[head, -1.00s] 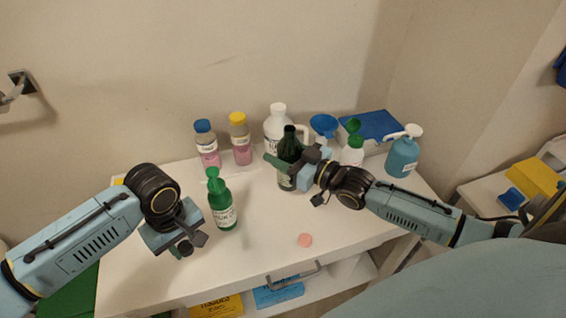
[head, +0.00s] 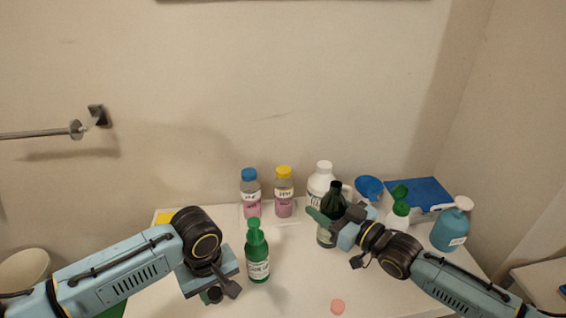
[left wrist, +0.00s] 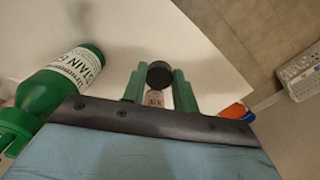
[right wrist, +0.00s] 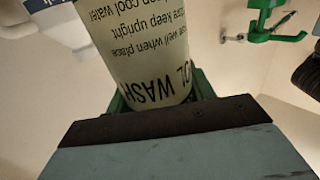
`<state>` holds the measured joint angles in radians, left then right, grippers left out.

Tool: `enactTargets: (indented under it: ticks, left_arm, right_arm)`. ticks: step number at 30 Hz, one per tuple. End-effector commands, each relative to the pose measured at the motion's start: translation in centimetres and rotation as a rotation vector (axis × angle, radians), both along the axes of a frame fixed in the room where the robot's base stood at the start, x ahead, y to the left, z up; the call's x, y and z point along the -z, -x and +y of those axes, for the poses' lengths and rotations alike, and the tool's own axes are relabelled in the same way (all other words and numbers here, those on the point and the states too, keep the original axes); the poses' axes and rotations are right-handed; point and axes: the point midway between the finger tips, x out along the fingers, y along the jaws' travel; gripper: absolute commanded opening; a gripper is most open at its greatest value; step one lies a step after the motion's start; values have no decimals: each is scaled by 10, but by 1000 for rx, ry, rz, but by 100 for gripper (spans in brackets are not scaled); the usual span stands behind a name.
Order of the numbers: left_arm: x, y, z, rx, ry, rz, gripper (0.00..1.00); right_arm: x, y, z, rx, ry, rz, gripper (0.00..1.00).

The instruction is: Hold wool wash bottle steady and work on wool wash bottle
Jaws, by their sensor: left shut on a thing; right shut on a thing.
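The wool wash bottle (head: 326,237) is dark green with a pale label and stands upright at the back of the white table. My right gripper (head: 331,219) is shut on it from the right. In the right wrist view the bottle's label (right wrist: 140,45) fills the middle between the green fingers, with "WASH" readable. My left gripper (head: 222,293) is over the left front of the table, apart from the bottle. In the left wrist view it is shut on a small round black cap-like piece (left wrist: 160,74). The underside of that piece is hidden.
A green stain bottle (head: 257,262) stands just right of my left gripper. Behind are blue-capped (head: 250,197) and yellow-capped (head: 284,195) bottles, a white jug (head: 320,182), a blue funnel (head: 369,187) and a teal pump bottle (head: 450,230). A pink disc (head: 338,306) lies at the front.

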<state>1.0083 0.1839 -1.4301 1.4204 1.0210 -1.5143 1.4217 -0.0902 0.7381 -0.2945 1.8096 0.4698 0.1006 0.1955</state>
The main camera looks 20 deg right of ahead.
Motion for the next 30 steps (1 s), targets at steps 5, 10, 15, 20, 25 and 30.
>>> enactTargets:
  ticks: [5,10,15,20,25,30]
  left_arm:
    - [-2,-1,4,1,0,1,8]
    - [-16,-8,30,15,3,9,8]
    - [-46,-16,79,52,10,17,8]
    - [-80,-17,126,102,13,18,8]
    - [-113,-12,168,155,9,9,8]
    - [-133,-5,193,192,3,3,8]
  right_arm:
    - [-1,1,4,-1,-4,-5,7]
    - [-1,9,33,0,-14,-12,6]
    - [-9,23,73,42,-21,-28,6]
    - [-24,35,92,135,-19,-38,6]
    - [-39,45,93,259,-15,-30,6]
    - [-47,53,86,357,-6,-12,6]
